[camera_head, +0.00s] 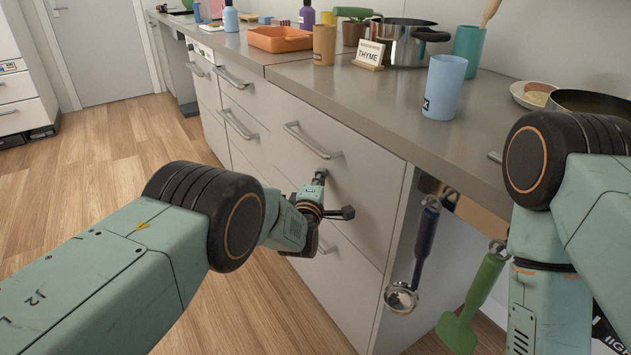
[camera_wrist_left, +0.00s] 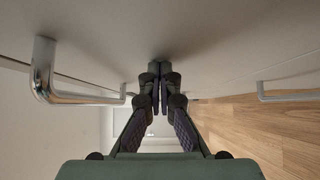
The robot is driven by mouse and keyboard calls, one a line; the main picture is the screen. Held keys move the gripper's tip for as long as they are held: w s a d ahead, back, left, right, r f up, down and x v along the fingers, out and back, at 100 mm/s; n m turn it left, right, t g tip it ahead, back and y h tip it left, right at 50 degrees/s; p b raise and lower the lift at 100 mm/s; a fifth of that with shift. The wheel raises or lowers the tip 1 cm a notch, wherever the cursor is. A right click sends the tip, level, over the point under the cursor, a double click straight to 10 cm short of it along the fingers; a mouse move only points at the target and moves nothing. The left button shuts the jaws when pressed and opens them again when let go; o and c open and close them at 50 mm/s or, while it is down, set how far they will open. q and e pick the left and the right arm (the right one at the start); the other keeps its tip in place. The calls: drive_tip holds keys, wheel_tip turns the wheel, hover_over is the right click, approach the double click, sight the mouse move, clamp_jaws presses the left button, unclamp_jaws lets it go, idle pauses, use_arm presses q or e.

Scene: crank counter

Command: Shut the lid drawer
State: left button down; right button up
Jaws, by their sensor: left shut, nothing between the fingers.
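Flat white drawer fronts line the counter's face; I cannot tell which one is the lid drawer. The upper front nearest me (camera_head: 352,188) has a metal bar handle (camera_head: 310,142) and looks flush or nearly so. My left gripper (camera_head: 320,174) is shut and empty, with its fingertips at this front below the handle. In the left wrist view, the shut fingertips (camera_wrist_left: 160,78) point at the white surface, touching or almost touching it. A bar handle (camera_wrist_left: 85,99) stands to their left and another handle (camera_wrist_left: 290,95) to their right. My right gripper is out of view.
A ladle (camera_head: 400,296) and a green utensil (camera_head: 470,310) hang by the cabinet's open end. The counter top (camera_head: 380,95) holds a blue cup (camera_head: 444,88), a pot (camera_head: 402,42), a thyme sign (camera_head: 368,54) and an orange tray (camera_head: 279,39). The wooden floor (camera_head: 110,150) is clear.

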use_arm(q)
drive_tip(key=shift+d+r, duration=0.2)
drive_tip(key=shift+r, duration=0.05)
drive_tip(key=shift+d, duration=0.1)
drive_tip(key=shift+w+r, duration=0.1)
drive_tip(key=shift+r, duration=0.05)
idle(0.4)
